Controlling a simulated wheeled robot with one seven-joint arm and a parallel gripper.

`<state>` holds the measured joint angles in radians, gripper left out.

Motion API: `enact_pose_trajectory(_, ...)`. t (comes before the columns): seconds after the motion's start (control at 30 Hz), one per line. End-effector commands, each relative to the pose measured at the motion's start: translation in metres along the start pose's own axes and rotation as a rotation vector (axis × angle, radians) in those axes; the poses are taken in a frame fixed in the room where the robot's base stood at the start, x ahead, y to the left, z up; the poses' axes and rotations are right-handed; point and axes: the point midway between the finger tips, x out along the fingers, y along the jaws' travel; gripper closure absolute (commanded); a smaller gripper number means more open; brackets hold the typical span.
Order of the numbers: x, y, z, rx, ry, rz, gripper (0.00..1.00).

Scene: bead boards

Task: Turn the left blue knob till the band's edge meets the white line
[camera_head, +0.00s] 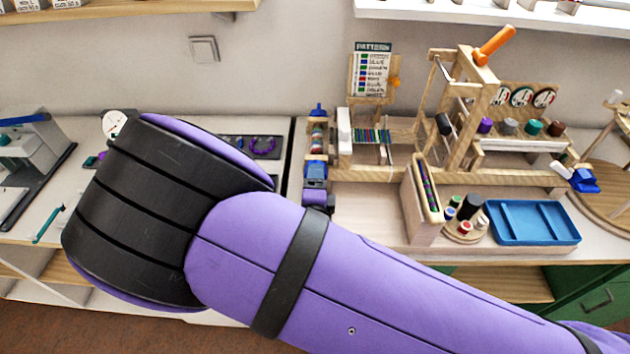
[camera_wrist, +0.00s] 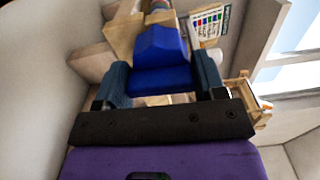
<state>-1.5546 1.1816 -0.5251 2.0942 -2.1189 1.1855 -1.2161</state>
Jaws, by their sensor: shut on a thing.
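The left blue knob (camera_wrist: 162,62) sits between the two dark fingers of my gripper (camera_wrist: 160,82) in the wrist view, and the fingers are shut on it. In the head view my gripper (camera_head: 315,180) is small at the left end of the wooden loom (camera_head: 375,175), beyond my purple arm. The knob's grip is a bright blue block with a sloped top. A wooden part (camera_wrist: 125,38) stands behind it. The band's edge and the white line cannot be made out in either view. A second blue knob (camera_head: 584,181) is at the loom's right end.
The pattern card (camera_head: 371,72) stands behind the loom. A pale wooden box (camera_head: 425,205), a round stand of spools (camera_head: 464,220) and a blue tray (camera_head: 533,222) stand in front of the loom. My arm covers much of the table's front left.

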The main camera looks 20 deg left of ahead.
Motion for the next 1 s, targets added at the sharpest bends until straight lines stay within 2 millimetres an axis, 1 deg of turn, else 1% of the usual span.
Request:
enact_pose_trajectory(0.23,-0.001,0.0011,0.0006,-0.044,-0.002,0.002,0.6)
enact_pose_trajectory(0.63,-0.0011,0.0014,0.0007,-0.049,-0.002,0.003,0.6)
enact_pose_trajectory(0.67,-0.0011,0.0013,0.0007,-0.049,-0.002,0.003,0.29)
enact_pose_trajectory(0.7,-0.001,0.0013,0.0006,-0.048,-0.002,0.002,0.2)
enact_pose_trajectory(0.73,-0.0009,0.0012,0.0005,-0.048,-0.002,0.002,0.13)
enact_pose_trajectory(0.77,-0.0009,0.0011,0.0005,-0.048,-0.002,0.002,0.11)
enact_pose_trajectory(1.0,-0.0005,0.0006,0.0003,-0.047,-0.001,0.001,0.11)
